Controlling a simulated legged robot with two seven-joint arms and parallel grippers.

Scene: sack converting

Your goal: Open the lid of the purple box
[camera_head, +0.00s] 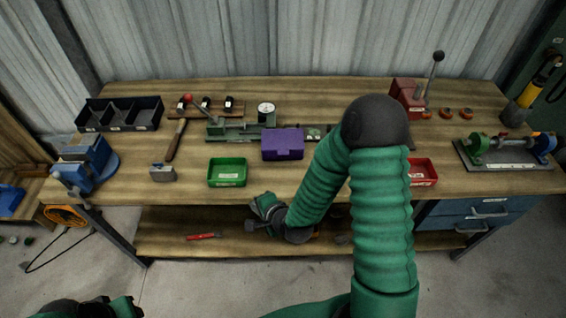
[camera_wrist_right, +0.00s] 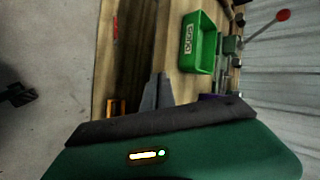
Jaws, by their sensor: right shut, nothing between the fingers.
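The purple box (camera_head: 283,146) stands near the middle of the workbench (camera_head: 330,182) in the head view, and its lid looks closed. Only a purple sliver (camera_wrist_right: 208,98) shows in the right wrist view, behind my own wrist. My right gripper (camera_head: 252,226) is shut and empty, in front of and below the bench's front edge, left of and lower than the box. Its grey fingers (camera_wrist_right: 155,92) show together in the right wrist view. My left gripper (camera_head: 88,308) shows only partly at the lower left, and its fingers are not clear.
A green bin (camera_head: 228,172) stands left of the box and a red bin (camera_head: 422,171) to its right. A green machine with a dial (camera_head: 266,113) stands behind the box. A blue vise (camera_head: 86,161) sits at the left. The lower shelf (camera_head: 170,242) holds a red tool (camera_head: 204,236).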

